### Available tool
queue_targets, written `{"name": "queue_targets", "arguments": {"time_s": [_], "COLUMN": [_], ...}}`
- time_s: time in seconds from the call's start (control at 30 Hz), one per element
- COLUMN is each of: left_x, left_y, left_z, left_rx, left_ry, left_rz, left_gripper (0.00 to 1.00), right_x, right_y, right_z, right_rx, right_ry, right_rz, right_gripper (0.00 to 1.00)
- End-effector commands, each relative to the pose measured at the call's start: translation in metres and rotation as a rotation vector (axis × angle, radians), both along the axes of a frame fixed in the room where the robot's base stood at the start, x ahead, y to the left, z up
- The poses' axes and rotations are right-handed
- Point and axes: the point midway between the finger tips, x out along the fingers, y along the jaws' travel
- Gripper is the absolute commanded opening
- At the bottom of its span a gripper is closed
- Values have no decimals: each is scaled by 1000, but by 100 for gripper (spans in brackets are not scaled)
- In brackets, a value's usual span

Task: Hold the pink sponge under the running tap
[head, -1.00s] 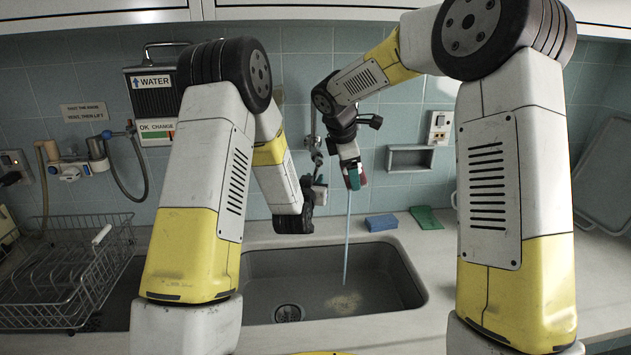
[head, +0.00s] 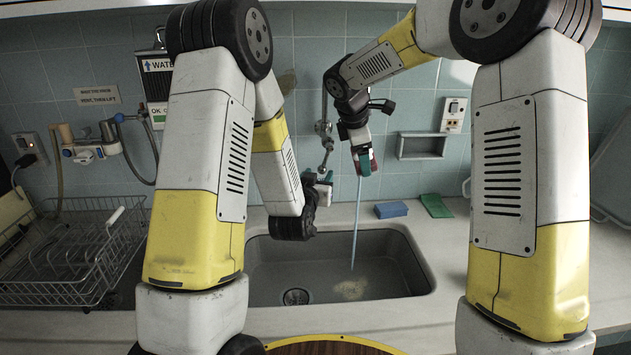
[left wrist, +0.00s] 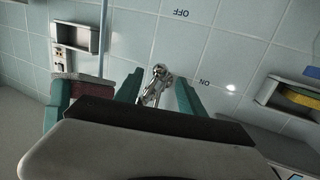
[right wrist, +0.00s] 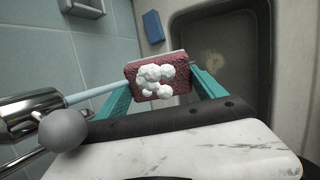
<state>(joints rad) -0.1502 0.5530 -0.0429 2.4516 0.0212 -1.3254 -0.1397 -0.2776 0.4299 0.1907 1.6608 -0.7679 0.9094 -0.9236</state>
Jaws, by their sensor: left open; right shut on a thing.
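The pink sponge (right wrist: 136,75) is shut in my right gripper (right wrist: 160,88), with white foam on its face. The sponge (head: 374,161) is partly hidden by a finger in the head view. A thin pale-blue water stream (head: 356,225) shows below it and falls into the sink. In the right wrist view, the stream (right wrist: 95,91) runs from the chrome tap (right wrist: 30,112) to the sponge's edge. My left gripper (head: 325,184) is open, its fingers either side of a chrome tap part (left wrist: 155,85), near the ON mark on the tiles. Whether they touch it is unclear.
The grey sink (head: 400,265) lies below the grippers. A blue sponge (head: 391,209) and a green pad (head: 436,206) lie behind it on the counter. A wire rack (head: 75,262) stands left. A wall recess (head: 421,146) is at right.

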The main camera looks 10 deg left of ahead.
Motion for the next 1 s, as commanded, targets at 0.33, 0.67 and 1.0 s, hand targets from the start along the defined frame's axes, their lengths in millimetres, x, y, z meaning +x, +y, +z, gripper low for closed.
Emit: {"name": "queue_targets", "arguments": {"time_s": [0.33,0.67,1.0], "left_x": [-35,-35,-11], "left_y": [4,4,10], "left_z": [3,3,14], "left_rx": [0,0,87], "left_ry": [0,0,-77], "left_rz": [0,0,-73], "left_gripper": [47,47,0], "right_x": [0,0,0], "right_y": [0,0,0], "right_z": [0,0,0], "right_rx": [0,0,0], "right_ry": [0,0,0], "right_rz": [0,0,0], "right_gripper": [47,47,47]}}
